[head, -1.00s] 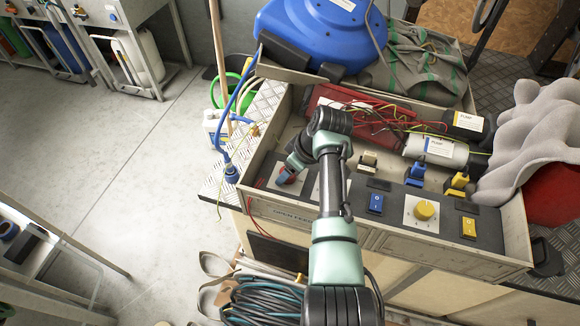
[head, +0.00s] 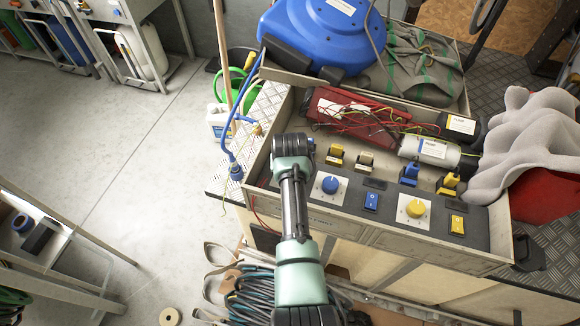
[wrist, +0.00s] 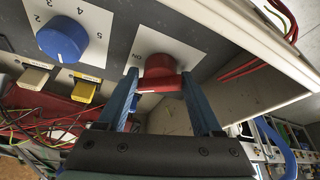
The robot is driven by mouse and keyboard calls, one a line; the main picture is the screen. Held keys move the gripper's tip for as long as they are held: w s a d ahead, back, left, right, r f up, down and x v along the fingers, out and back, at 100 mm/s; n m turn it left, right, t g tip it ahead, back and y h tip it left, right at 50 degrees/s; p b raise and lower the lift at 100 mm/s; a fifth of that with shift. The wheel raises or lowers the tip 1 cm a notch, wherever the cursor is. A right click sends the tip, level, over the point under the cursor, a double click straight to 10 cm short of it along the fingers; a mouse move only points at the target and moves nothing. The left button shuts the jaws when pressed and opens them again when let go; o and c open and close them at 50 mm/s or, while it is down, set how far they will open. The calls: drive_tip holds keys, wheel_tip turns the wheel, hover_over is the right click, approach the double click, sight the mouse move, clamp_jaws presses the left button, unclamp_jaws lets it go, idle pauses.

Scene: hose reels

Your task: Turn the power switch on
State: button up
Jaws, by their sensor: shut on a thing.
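The power switch is a red rotary knob (wrist: 160,74) on a white plate lettered "ON" in the wrist view. My gripper (wrist: 163,82) has its two blue fingers on either side of the knob and is shut on it. In the head view my arm hides both the gripper and the red knob at the left end of the control panel (head: 390,212).
A blue dial (head: 330,185), a yellow dial (head: 415,208), rocker switches and several toggles (head: 409,174) sit to the right on the panel. Red wires and a red box (head: 365,118) lie behind. A blue hose reel (head: 325,35) stands at the back. Open floor lies left.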

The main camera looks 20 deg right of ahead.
drive_tip(key=m+h, duration=0.1)
drive_tip(key=m, duration=0.1)
drive_tip(key=shift+a+f+m+g, duration=0.1)
drive_tip(key=shift+a+m+g, duration=0.05)
drive_tip(key=shift+m+g, duration=0.2)
drive_tip(key=shift+w+m+g+h+b, duration=0.1)
drive_tip(key=shift+m+g+h+b, duration=0.45)
drive_tip(key=shift+m+b, duration=1.15)
drive_tip(key=shift+m+p, duration=0.45)
drive_tip(key=shift+m, duration=0.1)
drive_tip(key=o, duration=1.1)
drive_tip(key=p+v, duration=0.2)
drive_tip(key=v, duration=1.1)
drive_tip(key=shift+s, duration=0.2)
